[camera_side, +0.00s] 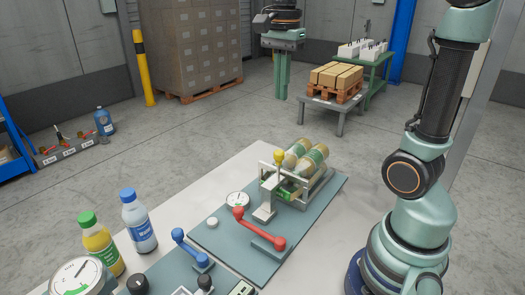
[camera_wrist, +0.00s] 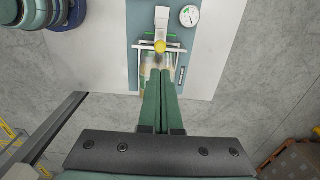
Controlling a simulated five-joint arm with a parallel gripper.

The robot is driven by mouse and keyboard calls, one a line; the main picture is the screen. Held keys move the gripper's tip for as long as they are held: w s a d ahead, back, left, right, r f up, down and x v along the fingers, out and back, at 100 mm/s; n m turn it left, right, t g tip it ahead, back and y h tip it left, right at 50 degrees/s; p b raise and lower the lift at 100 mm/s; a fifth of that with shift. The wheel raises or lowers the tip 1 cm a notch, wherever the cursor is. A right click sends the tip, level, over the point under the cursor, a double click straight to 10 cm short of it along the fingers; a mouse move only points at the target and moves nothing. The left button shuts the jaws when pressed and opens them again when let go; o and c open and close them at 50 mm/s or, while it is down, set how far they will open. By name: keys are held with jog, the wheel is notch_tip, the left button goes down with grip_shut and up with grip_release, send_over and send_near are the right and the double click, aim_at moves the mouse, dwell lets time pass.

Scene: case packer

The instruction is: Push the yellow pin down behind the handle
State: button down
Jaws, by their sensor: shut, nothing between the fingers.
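The yellow pin (camera_side: 279,157) has a round yellow head and stands at the metal frame on the teal plate (camera_side: 205,240). In the wrist view the pin (camera_wrist: 160,46) shows as a yellow ball just beyond my fingertips. The red handle (camera_side: 258,231) lies low and slanting across the plate, in front of the pin in the side view. The wrist view does not show the red handle. My gripper (camera_wrist: 160,73) has its two green fingers together, with nothing between them. They appear apart from the pin, though their height above it is hard to judge.
A metal cradle (camera_side: 325,188) holds bottles beside the pin. A gauge (camera_side: 237,199) and a blue lever (camera_side: 190,247) are nearby. A yellow-green bottle (camera_side: 101,247) and a blue-labelled bottle (camera_side: 138,222) stand at the left. The white tabletop (camera_side: 235,172) is bare behind the plate.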

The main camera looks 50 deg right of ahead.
aim_at(280, 152)
notch_tip(280, 152, down, 13)
jog(key=shift+f, duration=0.1)
dwell(0.3)
jog(key=shift+f, duration=0.1)
jog(key=shift+f, duration=2)
jog(key=shift+s, duration=0.1)
notch_tip(280, 152, up, 15)
jog(key=shift+f, duration=0.15)
